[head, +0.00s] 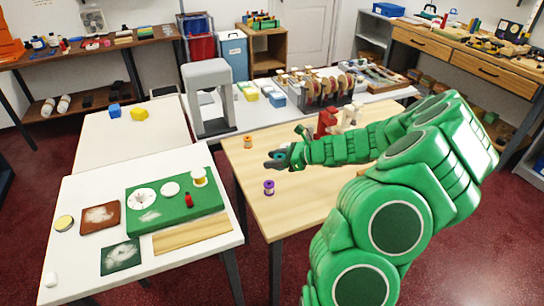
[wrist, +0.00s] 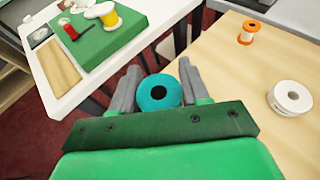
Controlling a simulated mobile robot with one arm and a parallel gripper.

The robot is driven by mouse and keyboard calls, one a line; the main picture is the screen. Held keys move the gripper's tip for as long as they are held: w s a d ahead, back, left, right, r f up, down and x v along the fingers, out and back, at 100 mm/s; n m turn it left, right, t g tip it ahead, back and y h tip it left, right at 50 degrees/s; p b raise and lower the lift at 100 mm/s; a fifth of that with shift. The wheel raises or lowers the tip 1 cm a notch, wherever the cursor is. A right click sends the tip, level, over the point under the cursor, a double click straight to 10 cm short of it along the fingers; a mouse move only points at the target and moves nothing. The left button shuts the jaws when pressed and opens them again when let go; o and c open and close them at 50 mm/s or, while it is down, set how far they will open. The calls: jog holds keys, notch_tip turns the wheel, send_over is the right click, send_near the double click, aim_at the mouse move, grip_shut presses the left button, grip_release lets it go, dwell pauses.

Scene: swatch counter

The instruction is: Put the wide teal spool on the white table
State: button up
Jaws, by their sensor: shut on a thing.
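The wide teal spool (wrist: 160,92) has a dark centre hole and sits between the two grey fingers of my gripper (wrist: 160,68), which is shut on it. In the head view my gripper (head: 278,160) is over the left part of the wooden table (head: 295,220); the spool is small and mostly hidden there. The white table (head: 88,186) stands to the left, across a gap. It also shows at upper left in the wrist view (wrist: 75,98).
The white table carries a green board (head: 170,228), a brown tray (head: 100,232), a dark green sheet (head: 121,268) and a wood strip (head: 192,237). A purple spool (head: 269,187), an orange spool (head: 248,142) and a white spool (wrist: 290,98) stand on the wooden table.

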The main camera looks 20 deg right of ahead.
jog(key=shift+s+a+r, duration=0.2)
jog(key=shift+s+r, duration=0.2)
jog(key=shift+s, duration=0.35)
jog(key=shift+s+a+r, duration=0.2)
jog(key=shift+s+r, duration=0.15)
jog(key=shift+s, duration=0.4)
